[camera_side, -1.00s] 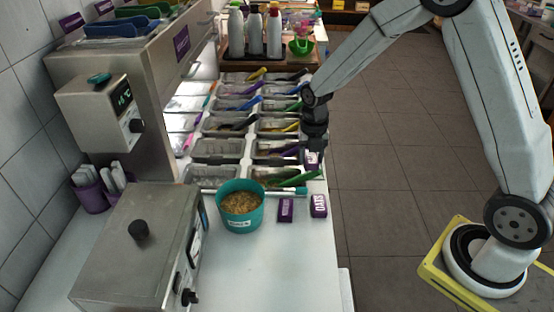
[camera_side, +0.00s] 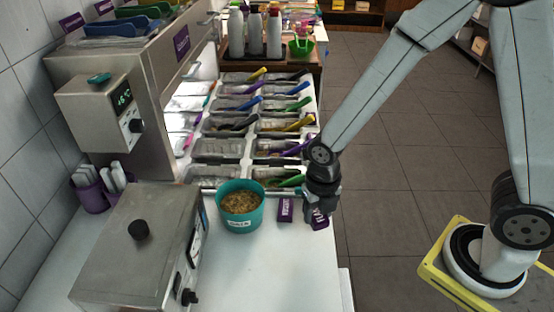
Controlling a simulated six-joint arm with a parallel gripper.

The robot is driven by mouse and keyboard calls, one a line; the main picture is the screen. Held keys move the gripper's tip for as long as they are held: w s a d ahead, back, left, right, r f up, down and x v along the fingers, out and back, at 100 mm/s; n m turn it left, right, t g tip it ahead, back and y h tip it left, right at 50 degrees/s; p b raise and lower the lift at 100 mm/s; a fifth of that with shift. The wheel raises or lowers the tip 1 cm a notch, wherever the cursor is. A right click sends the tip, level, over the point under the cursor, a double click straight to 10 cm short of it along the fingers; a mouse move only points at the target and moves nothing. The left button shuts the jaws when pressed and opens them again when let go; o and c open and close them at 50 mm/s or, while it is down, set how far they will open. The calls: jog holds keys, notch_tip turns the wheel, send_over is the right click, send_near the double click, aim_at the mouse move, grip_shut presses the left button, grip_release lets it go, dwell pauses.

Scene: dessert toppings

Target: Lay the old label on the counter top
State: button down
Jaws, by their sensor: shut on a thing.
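My gripper (camera_side: 322,207) is at the right edge of the white counter top (camera_side: 270,265), pointing down. It is shut on a small purple label (camera_side: 320,222), which shows at and below the fingertips and is partly hidden by them. I cannot tell whether this label touches the counter. Another purple label (camera_side: 286,210) lies on the counter just left of my gripper. My gripper covers the spot where a second loose label lay, so I cannot tell the two apart there.
A teal tub (camera_side: 240,208) of brown crumbs stands left of the labels. Topping trays with coloured scoops (camera_side: 250,125) lie behind. A steel machine (camera_side: 140,245) fills the left front. The front of the counter is clear.

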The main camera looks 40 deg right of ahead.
send_over(313, 242)
jog(key=shift+f, duration=2.2)
jog(key=shift+f, duration=1.8)
jog(key=shift+s, duration=0.1)
jog(key=shift+c, duration=0.7)
grip_release()
jog(key=shift+f, duration=0.1)
jog(key=shift+r, duration=6.15)
